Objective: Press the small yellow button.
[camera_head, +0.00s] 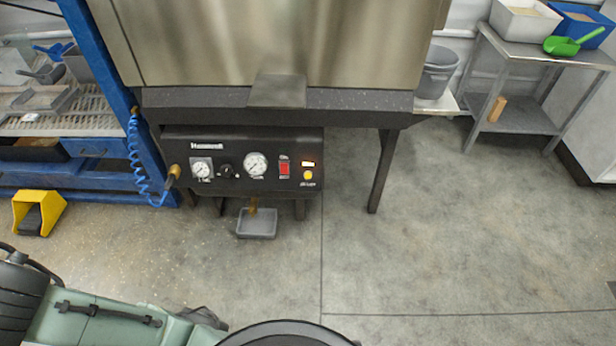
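The panel sits under a large metal hopper (270,45) at the picture's centre left. Left of the button are a red switch (284,169), a round white gauge (255,165), a dark knob (226,171) and another gauge (202,168). Nothing covers the button. My gripper is not in view.
A grey tray (243,234) stands on the floor below the panel. A yellow pedal (52,203) and a blue rack (115,150) with a coiled blue hose (140,165) are left. A metal table (520,125) is upper right. Open floor (450,240) lies right of the hopper.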

